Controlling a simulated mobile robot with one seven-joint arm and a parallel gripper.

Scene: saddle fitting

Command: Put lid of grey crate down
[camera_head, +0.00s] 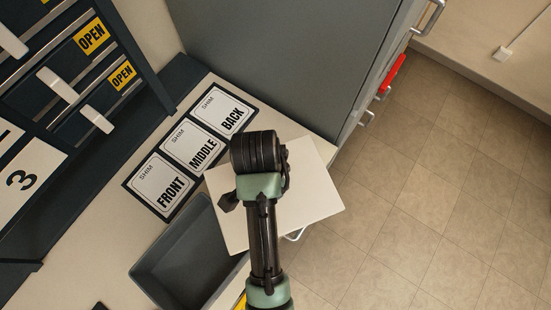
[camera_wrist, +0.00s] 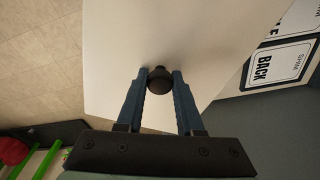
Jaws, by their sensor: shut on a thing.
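The lid is a flat, pale square plate (camera_head: 315,192) with a dark round knob (camera_wrist: 158,80) on it. My gripper (camera_wrist: 158,82) is shut on that knob, with one blue finger on each side. In the head view my arm covers the middle of the lid and hides my fingertips. The grey crate (camera_head: 150,267) is an open-topped bin at the lower left of the head view. The lid is up and to the right of the crate in the picture and overlaps its right side. I cannot tell how high the lid is above the bench.
Three shim cards marked FRONT (camera_head: 161,185), MIDDLE (camera_head: 194,146) and BACK (camera_head: 226,110) lie behind the crate. A dark rack with OPEN labels (camera_head: 92,36) stands at the left. A large grey cabinet (camera_head: 290,50) stands behind. Tiled floor (camera_head: 430,220) is clear at the right.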

